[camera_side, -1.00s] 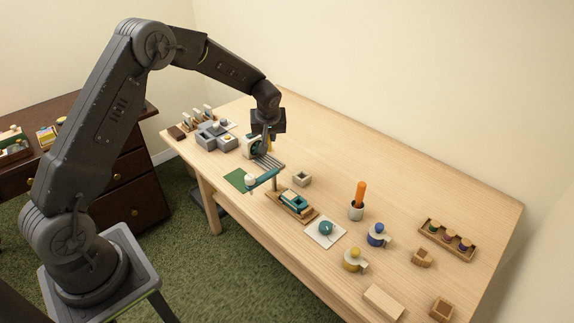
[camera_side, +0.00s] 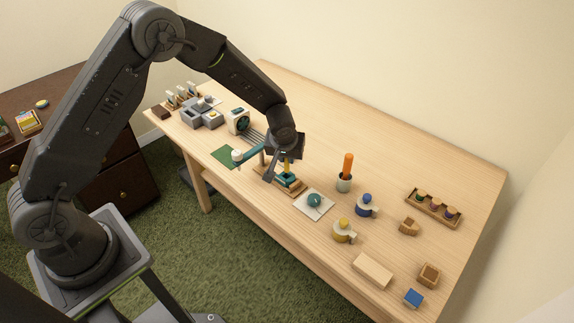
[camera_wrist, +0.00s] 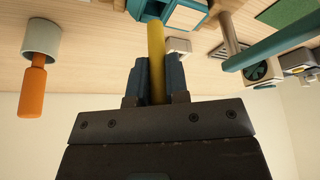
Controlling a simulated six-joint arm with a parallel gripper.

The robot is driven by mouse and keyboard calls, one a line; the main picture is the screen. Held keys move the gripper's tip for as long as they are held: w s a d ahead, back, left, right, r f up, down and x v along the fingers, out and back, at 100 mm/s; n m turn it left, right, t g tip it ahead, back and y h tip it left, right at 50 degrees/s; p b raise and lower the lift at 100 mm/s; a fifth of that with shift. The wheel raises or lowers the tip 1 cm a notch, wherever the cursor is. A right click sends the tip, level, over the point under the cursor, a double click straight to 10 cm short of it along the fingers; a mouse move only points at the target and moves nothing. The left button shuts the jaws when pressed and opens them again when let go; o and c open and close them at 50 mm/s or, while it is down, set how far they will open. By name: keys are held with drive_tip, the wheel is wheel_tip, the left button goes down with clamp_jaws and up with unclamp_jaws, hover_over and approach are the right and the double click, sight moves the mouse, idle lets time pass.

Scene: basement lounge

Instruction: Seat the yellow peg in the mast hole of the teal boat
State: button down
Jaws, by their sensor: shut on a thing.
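My gripper (camera_side: 284,166) is shut on the yellow peg (camera_side: 287,165). It holds the peg roughly upright over the teal boat (camera_side: 287,181) near the table's front edge. In the wrist view, the yellow peg (camera_wrist: 156,62) stands out between the two blue-grey fingers of my gripper (camera_wrist: 154,76).
A teal bar on a post (camera_side: 255,153) stands close left of the boat. A white pad with a teal round piece (camera_side: 314,200) lies to the right. An orange stick in a pot (camera_side: 347,165) stands behind right. The back of the table is clear.

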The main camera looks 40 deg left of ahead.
sight(287, 165)
drive_tip(key=shift+f, duration=1.75)
drive_tip(key=shift+f, duration=0.1)
drive_tip(key=c, duration=1.1)
unclamp_jaws()
drive_tip(key=v, duration=1.2)
